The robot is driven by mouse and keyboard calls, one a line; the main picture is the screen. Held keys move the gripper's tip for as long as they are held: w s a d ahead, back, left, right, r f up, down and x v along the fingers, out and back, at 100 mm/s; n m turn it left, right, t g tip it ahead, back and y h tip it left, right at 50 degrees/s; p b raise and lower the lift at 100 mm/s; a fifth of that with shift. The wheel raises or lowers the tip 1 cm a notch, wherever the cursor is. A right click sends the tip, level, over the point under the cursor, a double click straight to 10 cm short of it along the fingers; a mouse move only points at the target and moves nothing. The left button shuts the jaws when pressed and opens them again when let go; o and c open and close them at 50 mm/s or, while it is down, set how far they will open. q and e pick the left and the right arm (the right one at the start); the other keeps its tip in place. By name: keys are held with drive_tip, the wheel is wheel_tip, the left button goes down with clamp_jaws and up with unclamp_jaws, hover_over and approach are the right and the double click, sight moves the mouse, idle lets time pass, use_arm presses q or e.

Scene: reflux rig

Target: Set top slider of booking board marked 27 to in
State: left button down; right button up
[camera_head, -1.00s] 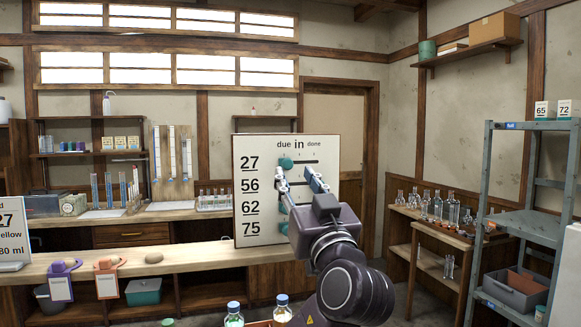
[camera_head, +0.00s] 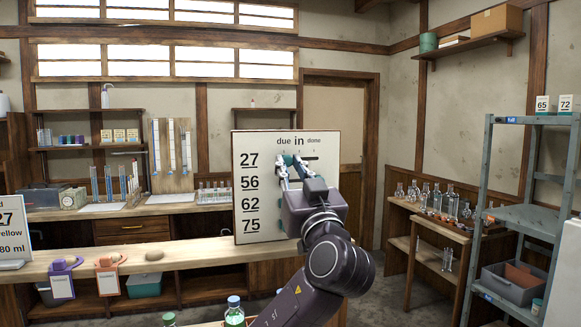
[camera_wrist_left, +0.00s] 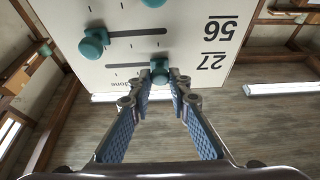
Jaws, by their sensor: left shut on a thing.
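The white booking board (camera_head: 242,140) stands upright on the counter, with rows 27, 56, 62 and 75 and the heads due, in and done. The teal top slider (camera_head: 288,159) of row 27 is at the due end of its slot. In the left wrist view, which shows the board upside down, this slider (camera_wrist_left: 159,72) sits between the fingertips. My left gripper (camera_head: 291,166) is shut on it. The row 56 slider (camera_wrist_left: 93,43) is toward the done end. My right gripper is not in view.
The wooden counter (camera_head: 190,254) runs below the board. Purple and orange tagged holders (camera_head: 108,262) hang at its left front. A grey shelf rack (camera_head: 487,190) stands at the right.

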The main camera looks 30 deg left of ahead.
use_arm(q)
drive_tip(key=shift+w+d+f, duration=0.15)
drive_tip(key=shift+w+d, duration=0.05)
drive_tip(key=shift+w, duration=0.1)
drive_tip(key=shift+w+d+b, duration=0.7)
drive_tip(key=shift+w+d, duration=0.35)
drive_tip(key=shift+w, duration=0.1)
drive_tip(key=shift+s, duration=0.1)
drive_tip(key=c, duration=1.8)
unclamp_jaws()
drive_tip(key=v, duration=1.2)
